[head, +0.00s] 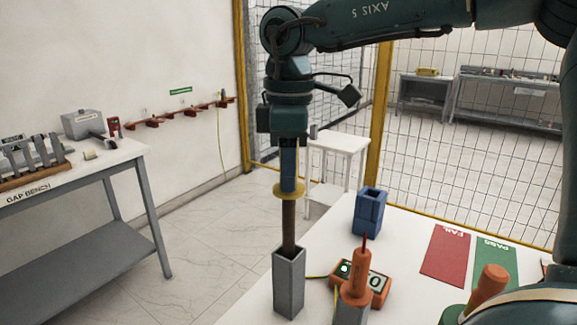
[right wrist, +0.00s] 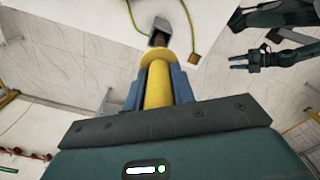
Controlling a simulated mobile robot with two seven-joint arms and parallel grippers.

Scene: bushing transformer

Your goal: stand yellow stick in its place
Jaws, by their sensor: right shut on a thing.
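My right gripper (head: 289,188) is shut on the yellow stick, its blue fingers around the upper part. The yellow stick has a yellow flange (head: 289,190) just below the fingers and a brown lower rod. The stick hangs close to upright. Its lower end meets the open top of a grey square holder (head: 289,285); how deep it reaches is hidden. In the right wrist view the yellow shaft (right wrist: 158,85) runs between the fingers toward the grey holder (right wrist: 163,25). My left gripper (right wrist: 238,62) shows only in the right wrist view, fingers apart and empty.
An orange probe (head: 361,270) stands upright right of the grey holder, before an orange meter (head: 375,289). A blue square holder (head: 369,212) stands behind. Red FAIL (head: 446,255) and green PASS (head: 495,262) mats lie at right. The white table (head: 325,232) is clear around the blue holder.

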